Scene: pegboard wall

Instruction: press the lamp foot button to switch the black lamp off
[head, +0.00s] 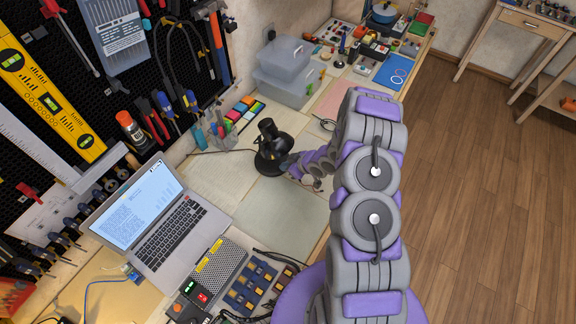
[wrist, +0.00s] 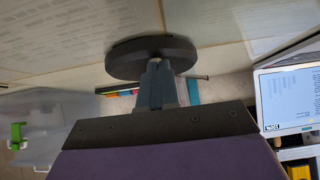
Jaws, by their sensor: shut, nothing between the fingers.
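The black lamp (head: 268,137) stands on the workbench in the head view, its head above a round foot (head: 268,165). The dark foot also shows as a disc in the wrist view (wrist: 125,60). My gripper (head: 289,167) is low over the bench, close at the right side of the lamp foot. In the wrist view my gripper (wrist: 160,68) is shut and empty, its fingertips overlapping the foot's edge. I cannot tell whether they touch it. The foot button is not clearly visible; the fingers may hide it. I cannot tell whether the lamp is lit.
An open laptop (head: 172,230) lies left of the lamp. Clear plastic bins (head: 285,80) and coloured blocks (head: 243,110) stand behind it. A grey-green mat (head: 285,215) in front of the lamp is bare. A tool-hung pegboard (head: 75,60) borders the bench at left.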

